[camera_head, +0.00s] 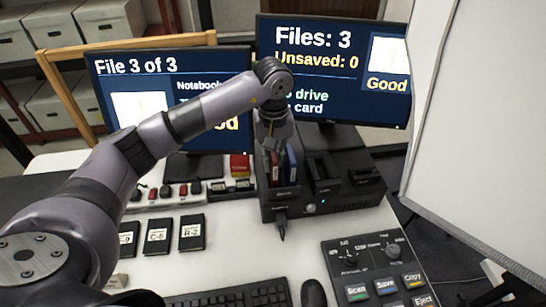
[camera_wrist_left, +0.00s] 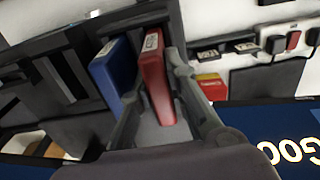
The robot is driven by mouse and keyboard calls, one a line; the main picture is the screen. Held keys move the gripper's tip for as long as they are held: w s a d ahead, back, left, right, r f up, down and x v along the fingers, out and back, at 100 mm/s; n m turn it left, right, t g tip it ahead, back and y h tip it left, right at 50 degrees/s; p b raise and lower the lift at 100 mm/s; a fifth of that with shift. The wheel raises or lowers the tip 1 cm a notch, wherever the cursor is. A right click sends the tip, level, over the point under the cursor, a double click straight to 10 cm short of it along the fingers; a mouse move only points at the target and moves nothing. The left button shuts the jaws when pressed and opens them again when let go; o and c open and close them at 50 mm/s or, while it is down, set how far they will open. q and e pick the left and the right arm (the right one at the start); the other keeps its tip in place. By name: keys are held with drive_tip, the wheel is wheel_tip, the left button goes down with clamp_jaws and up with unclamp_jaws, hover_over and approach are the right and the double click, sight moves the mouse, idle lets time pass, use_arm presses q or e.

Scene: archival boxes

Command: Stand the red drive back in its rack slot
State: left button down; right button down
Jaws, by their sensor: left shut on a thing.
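The red drive (camera_head: 275,171) is upright at the left bay of the black drive rack (camera_head: 287,208). The blue drive (camera_head: 292,166) stands just right of it. My left gripper (camera_head: 272,146) is above the rack, pointing down, shut on the red drive. In the left wrist view, the red drive (camera_wrist_left: 157,85) lies between the fingers of my left gripper (camera_wrist_left: 155,100), beside the blue drive (camera_wrist_left: 115,72). How deep the red drive sits in its slot is hidden. My right gripper is not in view.
Two monitors (camera_head: 335,75) stand behind the rack. Labelled black cases (camera_head: 160,236) lie on the white table to the left. A control panel (camera_head: 378,268), mouse (camera_head: 313,293) and keyboard (camera_head: 235,297) are in front. A large white panel (camera_head: 480,140) fills the right side.

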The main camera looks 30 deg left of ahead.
use_arm(q)
drive_tip(key=shift+f+b, duration=0.35)
drive_tip(key=shift+f, duration=0.15)
drive_tip(key=c, duration=1.5)
unclamp_jaws()
wheel_tip(320, 180, up, 12)
drive_tip(key=shift+r, duration=0.1)
